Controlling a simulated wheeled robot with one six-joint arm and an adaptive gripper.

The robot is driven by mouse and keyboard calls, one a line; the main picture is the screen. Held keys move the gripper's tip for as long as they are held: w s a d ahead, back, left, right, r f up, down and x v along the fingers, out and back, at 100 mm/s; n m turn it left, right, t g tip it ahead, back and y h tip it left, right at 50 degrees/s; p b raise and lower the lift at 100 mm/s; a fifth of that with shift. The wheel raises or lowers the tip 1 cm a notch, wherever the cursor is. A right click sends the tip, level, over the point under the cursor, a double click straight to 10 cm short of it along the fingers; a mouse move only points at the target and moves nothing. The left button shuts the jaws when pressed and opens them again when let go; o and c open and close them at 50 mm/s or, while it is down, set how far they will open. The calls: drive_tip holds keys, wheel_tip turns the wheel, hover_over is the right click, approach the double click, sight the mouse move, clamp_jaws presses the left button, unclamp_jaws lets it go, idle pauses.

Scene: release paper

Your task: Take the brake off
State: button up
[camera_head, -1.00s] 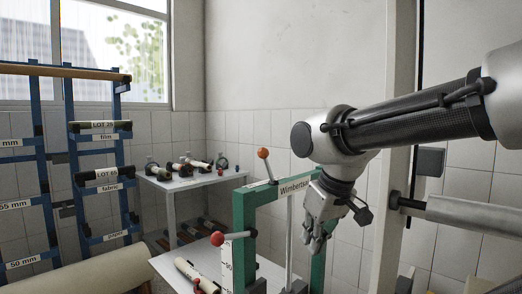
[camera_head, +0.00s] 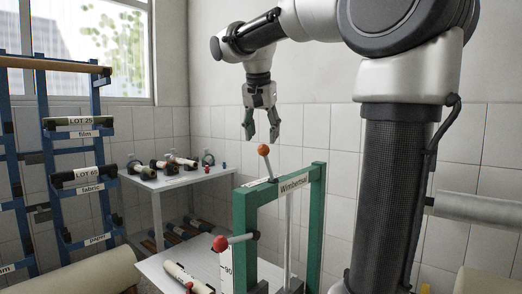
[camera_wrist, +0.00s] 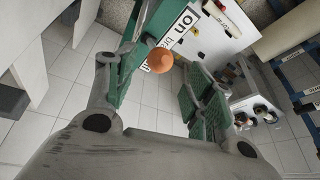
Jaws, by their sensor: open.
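A green frame (camera_head: 241,215) labelled "Wimbersal" stands at the centre of the head view. A lever with an orange ball knob (camera_head: 263,150) rises from its top bar. A second lever with a red ball knob (camera_head: 220,243) sticks out to the left, lower down. The head view does not show which lever is the brake. My gripper (camera_head: 261,133) points down just above the orange knob, open and empty. In the wrist view the orange knob (camera_wrist: 160,62) shows between the spread fingers, apart from them. A white label reading "on" (camera_wrist: 184,20) lies behind it.
A blue rack (camera_head: 97,150) with labelled rolls stands at the left. A small white table (camera_head: 178,180) with several small parts is behind the frame. A pale roll (camera_head: 75,272) lies low at the front left. The air around my gripper is clear.

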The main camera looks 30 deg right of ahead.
sight(263, 149)
drive_tip(key=x, duration=0.6)
drive_tip(key=shift+f, duration=0.1)
clamp_jaws()
